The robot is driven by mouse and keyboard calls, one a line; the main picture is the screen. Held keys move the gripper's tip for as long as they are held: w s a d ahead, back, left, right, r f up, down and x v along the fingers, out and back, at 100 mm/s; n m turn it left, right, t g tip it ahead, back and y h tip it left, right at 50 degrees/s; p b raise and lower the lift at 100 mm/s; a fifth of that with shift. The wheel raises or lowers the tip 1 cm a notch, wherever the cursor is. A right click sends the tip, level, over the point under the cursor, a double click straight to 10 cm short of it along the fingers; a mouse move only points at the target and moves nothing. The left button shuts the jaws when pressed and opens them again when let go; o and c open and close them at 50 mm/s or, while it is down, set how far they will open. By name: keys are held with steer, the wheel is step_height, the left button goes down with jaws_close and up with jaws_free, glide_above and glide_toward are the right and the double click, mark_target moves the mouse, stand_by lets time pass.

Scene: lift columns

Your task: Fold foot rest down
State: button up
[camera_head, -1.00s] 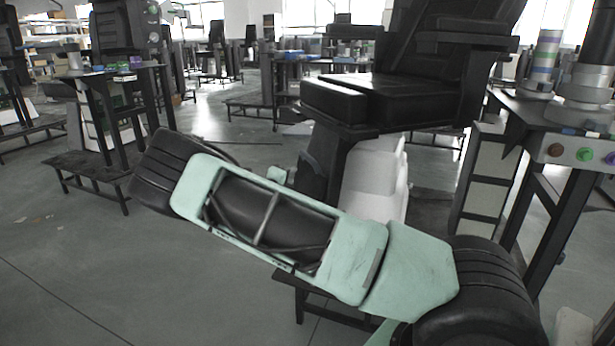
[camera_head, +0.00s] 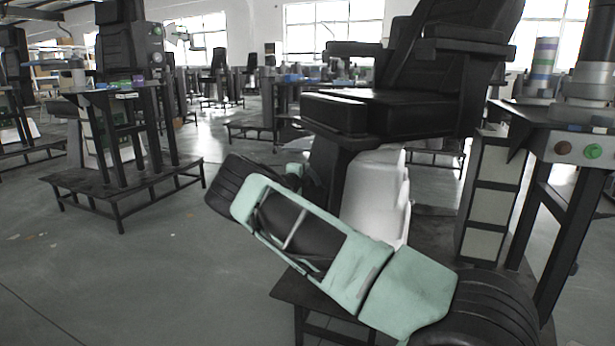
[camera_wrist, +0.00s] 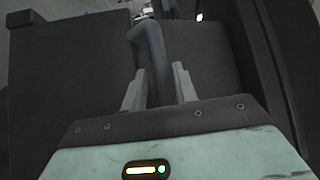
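A black padded chair seat (camera_head: 400,108) stands on a dark column in the head view. I cannot clearly make out the foot rest there; my arm covers much of the area below the seat. My gripper (camera_wrist: 159,82) shows in the wrist view, with its two grey fingers apart. A bent grey-blue bar (camera_wrist: 155,50) runs between the fingers, its top hooked to the left. I see no firm grip on it. A large dark flat panel (camera_wrist: 70,75) fills the left of the wrist view. The gripper is hidden behind my arm in the head view.
A stand with coloured buttons (camera_head: 580,150) is close at the right. White covers (camera_head: 375,195) stand below the seat. Another column on a low dark platform (camera_head: 125,185) is at the left. The grey floor (camera_head: 130,280) at front left is clear.

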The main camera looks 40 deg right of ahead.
steer(key=shift+x, duration=1.4)
steer(key=shift+c, duration=0.3)
jaws_close()
steer(key=shift+a, duration=0.15)
